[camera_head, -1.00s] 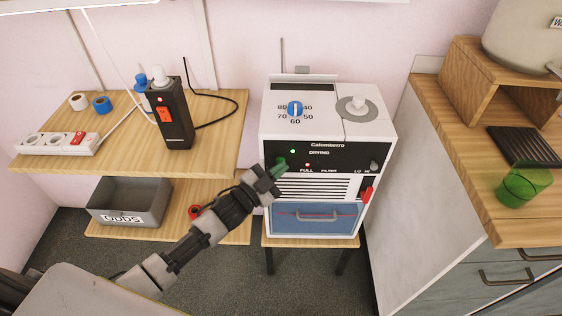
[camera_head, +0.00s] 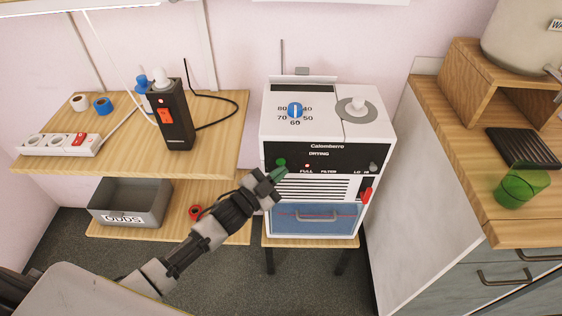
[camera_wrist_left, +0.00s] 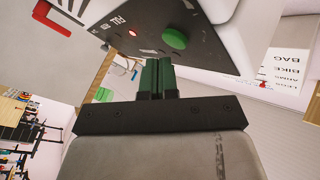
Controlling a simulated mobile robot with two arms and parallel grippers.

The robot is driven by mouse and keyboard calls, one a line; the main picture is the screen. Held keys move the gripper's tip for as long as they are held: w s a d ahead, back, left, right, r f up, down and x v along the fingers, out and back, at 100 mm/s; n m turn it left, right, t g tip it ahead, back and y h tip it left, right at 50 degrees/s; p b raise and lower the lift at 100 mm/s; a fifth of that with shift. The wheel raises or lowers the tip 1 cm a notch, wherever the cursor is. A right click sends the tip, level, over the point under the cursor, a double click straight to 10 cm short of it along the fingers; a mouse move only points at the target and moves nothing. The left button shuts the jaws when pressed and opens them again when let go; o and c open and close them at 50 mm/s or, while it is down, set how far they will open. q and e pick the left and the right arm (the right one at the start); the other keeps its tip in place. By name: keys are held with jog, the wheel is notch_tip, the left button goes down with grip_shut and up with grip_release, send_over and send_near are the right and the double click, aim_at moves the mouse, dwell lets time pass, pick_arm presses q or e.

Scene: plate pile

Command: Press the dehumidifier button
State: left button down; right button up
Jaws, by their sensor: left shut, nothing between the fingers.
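The dehumidifier (camera_head: 345,132) is a white box with a black front panel, standing on a small wooden stand. Its round green button (camera_head: 281,162) is at the left of the panel and also shows in the left wrist view (camera_wrist_left: 175,39). My left gripper (camera_head: 277,174) has green fingers and is shut and empty. Its fingertips are just below the button in the head view. In the left wrist view the fingers (camera_wrist_left: 157,77) point at the panel, with a small gap to the button. A red light (camera_head: 307,166) glows by FULL. My right gripper is not in view.
A wooden shelf (camera_head: 215,115) at the left holds a power strip (camera_head: 58,145), tape rolls and a black device (camera_head: 172,115). A grey bin (camera_head: 130,200) sits below. A counter (camera_head: 470,165) with a green cup (camera_head: 521,186) stands at the right.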

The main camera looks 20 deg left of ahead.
pick_arm(q)
jog(key=shift+s+d+p, duration=0.25)
jog(key=shift+s+p, duration=0.2)
jog(key=shift+s, duration=0.5)
jog(key=shift+s+d+p, duration=0.3)
jog(key=shift+s+p, duration=0.1)
jog(key=shift+s, duration=0.55)
jog(key=shift+s+d+p, duration=0.25)
jog(key=shift+s+p, duration=0.2)
jog(key=shift+s, duration=0.5)
